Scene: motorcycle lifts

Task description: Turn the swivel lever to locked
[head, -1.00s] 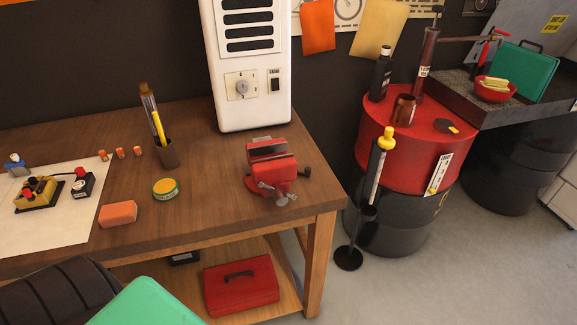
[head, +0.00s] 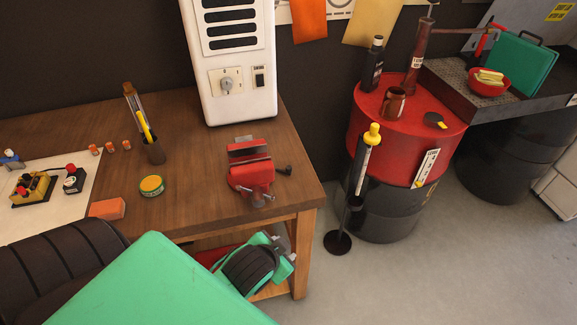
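A red bench vise (head: 250,175) sits near the right front corner of the wooden workbench. A dark lever with a black knob (head: 285,171) sticks out at its right side, low by the bench top; this appears to be the swivel lever. A silver screw handle (head: 257,197) is at the vise's front. My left arm reaches in from the lower left, and its wrist end with the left gripper (head: 283,246) is below and in front of the vise, by the bench's front edge, apart from the lever. Its fingers are not clear. My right gripper is not in view.
A white cabinet (head: 233,100) stands behind the vise. Right of the bench are a black stand with a yellow top (head: 373,134) and a red drum (head: 370,140).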

